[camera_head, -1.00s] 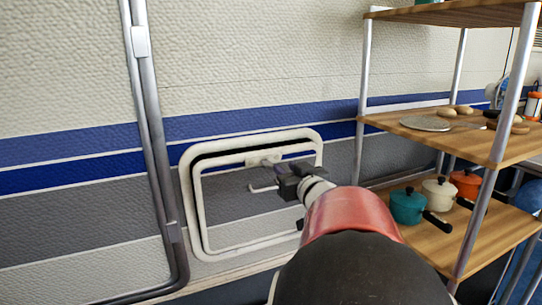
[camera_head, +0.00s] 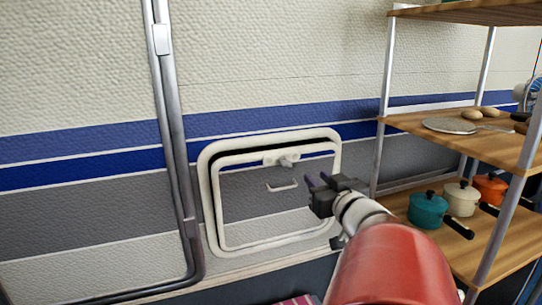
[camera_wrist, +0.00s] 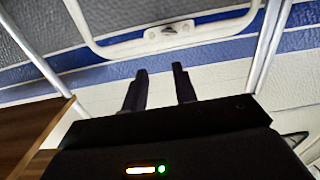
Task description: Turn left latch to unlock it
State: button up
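A white-framed hatch (camera_head: 208,205) is set in the striped wall in the head view. A small latch (camera_head: 288,162) with a grey knob sits at the top middle of its panel; it also shows near the top of the wrist view (camera_wrist: 166,33). I see only this one latch clearly, and cannot tell whether it is locked. A pale handle (camera_head: 283,187) is below it. My gripper (camera_head: 317,180) is in front of the hatch's right part, to the right of the latch and apart from it. In the wrist view its two dark fingers (camera_wrist: 160,72) are apart, with nothing between them.
A wooden-shelved rack (camera_head: 460,130) with metal posts stands close on the right. It holds a teal pot (camera_head: 427,210), other pots and a round pan (camera_head: 448,126). A grey metal tube (camera_head: 178,130) runs down the wall left of the hatch.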

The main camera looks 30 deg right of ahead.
aim_at(287, 166)
jog(key=s, duration=0.1)
jog(key=s+a, duration=0.1)
jog(key=shift+s+a+r, duration=0.15)
jog(key=shift+s+r, duration=0.2)
jog(key=shift+r, duration=0.05)
jog(key=o, duration=0.4)
jog(key=shift+w+d+f+b, duration=0.25)
jog(key=shift+w+f+b, duration=0.6)
jog(key=shift+w, duration=0.2)
jog(key=shift+o, duration=0.5)
jog(key=w+f+m+t+h+b, duration=0.1)
jog(key=w+f+m+t+b, duration=0.2)
jog(key=w+b, duration=0.3)
jog(key=shift+a+f+h+b, duration=0.3)
jog(key=shift+a+f+b, duration=0.1)
jog(key=shift+f+b, duration=0.45)
jog(key=shift+m+t+h, duration=0.3)
jog(key=shift+m+h, duration=0.3)
jog(key=shift+m, duration=0.2)
jog(key=x, duration=0.8)
jog(key=shift+w+d+p, duration=0.2)
jog(key=shift+w+p, duration=0.1)
jog(key=shift+p, duration=0.1)
jog(key=shift+w+d+f, duration=0.2)
jog(key=shift+f, duration=0.05)
jog(key=shift+c, duration=0.9)
jog(key=shift+s+a+r, duration=0.35)
jog(key=shift+s+r, duration=0.05)
jog(key=c, duration=0.8)
